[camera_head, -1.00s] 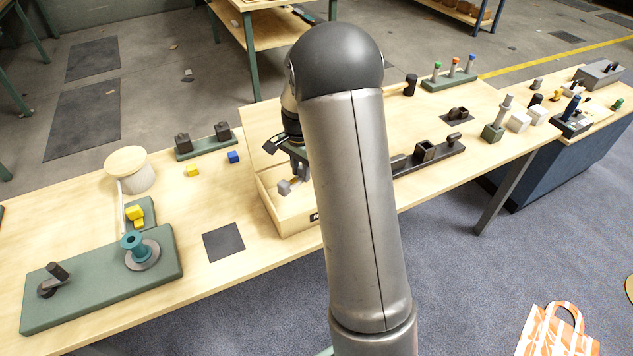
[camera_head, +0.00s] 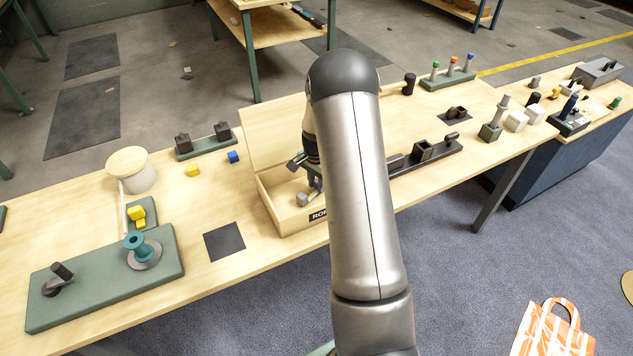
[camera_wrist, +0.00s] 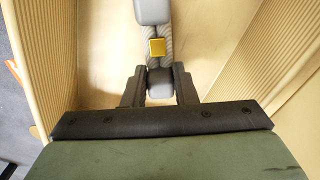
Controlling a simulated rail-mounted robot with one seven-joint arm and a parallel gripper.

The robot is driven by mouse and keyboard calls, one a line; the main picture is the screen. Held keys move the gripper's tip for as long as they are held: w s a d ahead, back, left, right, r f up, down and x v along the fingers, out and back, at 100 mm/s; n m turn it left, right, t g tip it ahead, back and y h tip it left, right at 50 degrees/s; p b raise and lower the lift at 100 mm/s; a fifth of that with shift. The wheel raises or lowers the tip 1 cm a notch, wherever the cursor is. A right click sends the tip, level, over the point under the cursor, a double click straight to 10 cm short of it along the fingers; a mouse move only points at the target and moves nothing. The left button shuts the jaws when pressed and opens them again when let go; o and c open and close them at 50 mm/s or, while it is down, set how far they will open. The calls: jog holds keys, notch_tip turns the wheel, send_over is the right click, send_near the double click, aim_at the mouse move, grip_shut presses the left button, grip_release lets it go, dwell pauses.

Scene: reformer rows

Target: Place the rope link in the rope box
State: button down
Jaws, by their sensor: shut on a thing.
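The rope box (camera_head: 277,219) is a light wooden box with an open lid and a dark label on its front, standing on the bench. My gripper (camera_wrist: 159,84) is inside or just over the box and is shut on the rope link (camera_wrist: 160,58). The rope link is grey twisted rope with rounded grey ends and a yellow band in the middle. In the wrist view the box walls rise on both sides of it. In the head view one grey end (camera_head: 303,199) shows inside the box; my arm hides the rest. I cannot tell whether the link touches the box floor.
Left of the box lie a dark square mat (camera_head: 224,242), a green board (camera_head: 105,282) with a teal spool, and small yellow and blue blocks (camera_head: 233,157). A dark fixture (camera_head: 425,155) stands to the right, beyond my arm. The box's raised lid (camera_head: 262,130) stands behind it.

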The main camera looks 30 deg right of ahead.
jog(key=shift+f, duration=0.15)
jog(key=c, duration=1.2)
grip_release()
jog(key=shift+o, duration=0.2)
